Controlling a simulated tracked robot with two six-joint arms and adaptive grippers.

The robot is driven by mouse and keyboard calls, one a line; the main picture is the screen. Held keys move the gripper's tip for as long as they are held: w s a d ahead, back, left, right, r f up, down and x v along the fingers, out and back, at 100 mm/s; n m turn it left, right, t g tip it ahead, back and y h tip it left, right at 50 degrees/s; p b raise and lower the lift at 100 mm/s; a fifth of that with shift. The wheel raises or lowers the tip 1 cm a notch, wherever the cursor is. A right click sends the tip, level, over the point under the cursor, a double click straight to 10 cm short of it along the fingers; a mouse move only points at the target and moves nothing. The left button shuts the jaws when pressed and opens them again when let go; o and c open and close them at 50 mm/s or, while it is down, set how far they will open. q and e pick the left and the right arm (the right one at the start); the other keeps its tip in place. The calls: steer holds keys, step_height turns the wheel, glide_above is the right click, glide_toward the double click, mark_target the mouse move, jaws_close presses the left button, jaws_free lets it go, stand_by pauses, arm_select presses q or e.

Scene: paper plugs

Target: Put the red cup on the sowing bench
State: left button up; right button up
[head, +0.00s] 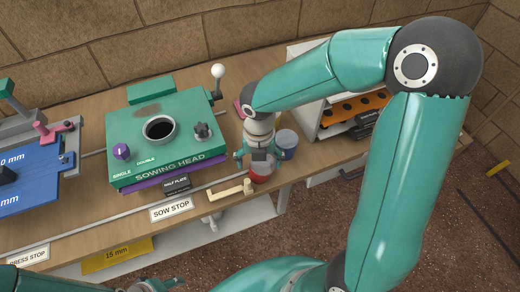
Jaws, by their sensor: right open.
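The red cup (262,174) stands near the front edge of the wooden bench (215,222), right of the sowing head. My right gripper (258,163) is open and points down at the cup. Its fingers are over the cup's top and hide part of the rim. I cannot tell whether they touch it. Part of my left gripper (158,286) shows at the bottom edge, low in front of the bench. Its fingertips are not clear.
A blue cup (287,147) stands close behind and right of the red one. The green sowing head (160,140) is to the left. A cream handle (232,192) lies in front, beside the SOW STOP label (171,209). A white shelf box (305,110) stands right.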

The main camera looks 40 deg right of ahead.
step_height(320, 180, up, 12)
steer(key=shift+p, duration=0.45)
steer(key=shift+s, duration=0.1)
stand_by(0.3)
